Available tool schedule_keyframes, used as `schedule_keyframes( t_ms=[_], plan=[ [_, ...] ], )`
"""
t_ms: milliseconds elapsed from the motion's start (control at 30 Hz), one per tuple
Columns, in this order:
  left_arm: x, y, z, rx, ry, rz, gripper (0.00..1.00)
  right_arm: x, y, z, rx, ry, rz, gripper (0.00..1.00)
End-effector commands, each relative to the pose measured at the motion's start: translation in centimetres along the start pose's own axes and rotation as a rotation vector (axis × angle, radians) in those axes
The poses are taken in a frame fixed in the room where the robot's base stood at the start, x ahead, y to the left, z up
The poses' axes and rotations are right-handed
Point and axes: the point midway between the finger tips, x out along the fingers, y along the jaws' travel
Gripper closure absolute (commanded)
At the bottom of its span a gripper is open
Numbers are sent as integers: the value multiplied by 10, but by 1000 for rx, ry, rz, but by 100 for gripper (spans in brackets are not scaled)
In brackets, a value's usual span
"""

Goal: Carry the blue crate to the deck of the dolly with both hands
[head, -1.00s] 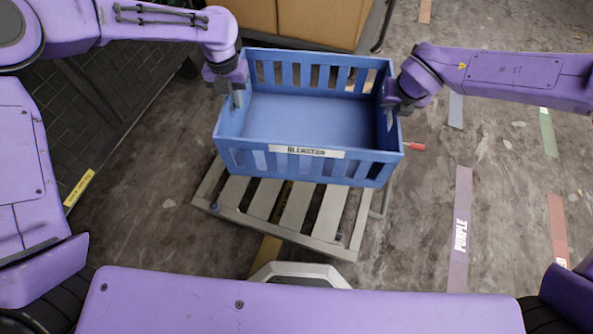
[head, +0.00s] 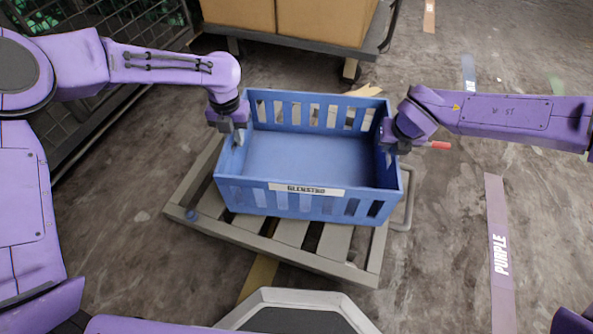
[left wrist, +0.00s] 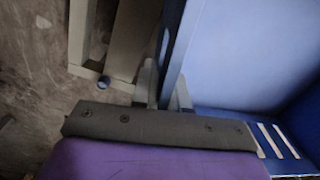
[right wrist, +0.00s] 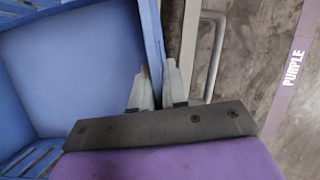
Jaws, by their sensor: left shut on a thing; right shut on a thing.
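The blue crate (head: 310,160) is empty and level in the head view, with a white label on its near side. It is over the slatted deck of the dolly (head: 230,232); I cannot tell whether it touches the slats. My left gripper (head: 238,138) is shut on the crate's left wall, one finger on each side, as the left wrist view (left wrist: 165,95) shows. My right gripper (head: 388,145) is shut on the crate's right wall, also seen in the right wrist view (right wrist: 157,85). The dolly's deck also shows beyond the wall in the left wrist view (left wrist: 120,50).
A cart with cardboard boxes (head: 300,18) stands behind the crate. A dark mesh rack (head: 80,110) is at the left. A metal handle bar (head: 405,200) is at the dolly's right side. A floor strip marked PURPLE (head: 498,240) lies on the open floor at right.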

Motion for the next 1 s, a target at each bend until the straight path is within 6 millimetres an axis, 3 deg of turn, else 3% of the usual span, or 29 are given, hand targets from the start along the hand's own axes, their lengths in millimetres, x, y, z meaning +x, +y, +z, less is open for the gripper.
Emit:
schedule_keyframes(
  t_ms=[467, 1000],
  plan=[
    [3, 3, 2, -7, -4, 3, 100, 4, -1, -1, -1, 0, -3, 100],
    [45, 3, 2, -7, -4, 3, 100, 43, -2, -17, -1, -1, -3, 100]
  ],
)
